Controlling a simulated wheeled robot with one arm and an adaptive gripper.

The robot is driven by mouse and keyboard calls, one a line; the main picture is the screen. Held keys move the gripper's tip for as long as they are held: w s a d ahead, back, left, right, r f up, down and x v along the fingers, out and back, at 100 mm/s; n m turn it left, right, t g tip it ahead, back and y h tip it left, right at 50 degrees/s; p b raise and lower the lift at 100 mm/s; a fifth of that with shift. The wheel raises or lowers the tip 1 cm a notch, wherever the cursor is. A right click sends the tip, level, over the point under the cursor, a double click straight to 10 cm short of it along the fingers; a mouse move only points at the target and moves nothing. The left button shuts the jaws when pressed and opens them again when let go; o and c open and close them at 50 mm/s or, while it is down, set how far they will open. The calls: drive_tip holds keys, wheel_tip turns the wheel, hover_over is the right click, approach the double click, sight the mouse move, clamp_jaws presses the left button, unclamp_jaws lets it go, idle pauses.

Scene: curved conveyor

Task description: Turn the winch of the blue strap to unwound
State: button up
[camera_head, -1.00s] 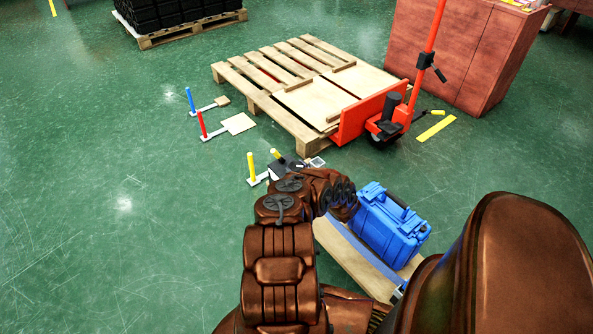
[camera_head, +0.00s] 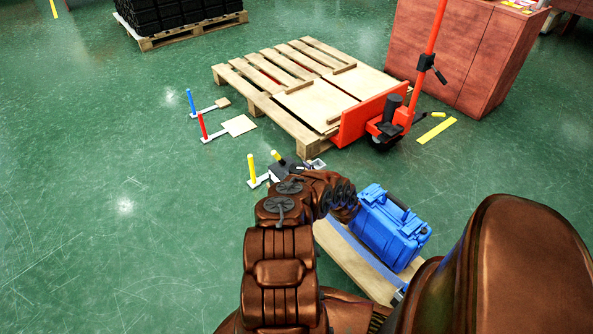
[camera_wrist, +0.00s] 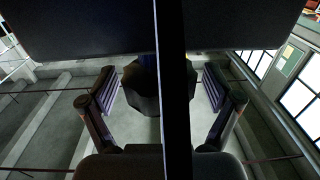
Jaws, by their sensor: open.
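A blue post (camera_head: 191,101) stands upright on a pale base on the floor at left in the head view. A blue strap (camera_head: 347,243) runs along a wooden board beside a blue case (camera_head: 391,226). Which part is the blue strap's winch I cannot tell. My gripper (camera_wrist: 160,105) is open in the wrist view, its two fingers apart. A dark, rounded, faceted thing (camera_wrist: 144,88) shows between them; I cannot tell what it is or whether they touch it. A black bar crosses the view's middle. In the head view my arm mostly hides the gripper.
A red post (camera_head: 203,125) and a yellow post (camera_head: 252,169) stand nearby. A wooden pallet (camera_head: 232,88) with an orange-red pallet jack (camera_head: 369,117) lies behind. A reddish cabinet (camera_head: 450,60) stands at the back right. The green floor at left is clear.

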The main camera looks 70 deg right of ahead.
sight(296, 168)
drive_tip(key=shift+r, duration=5)
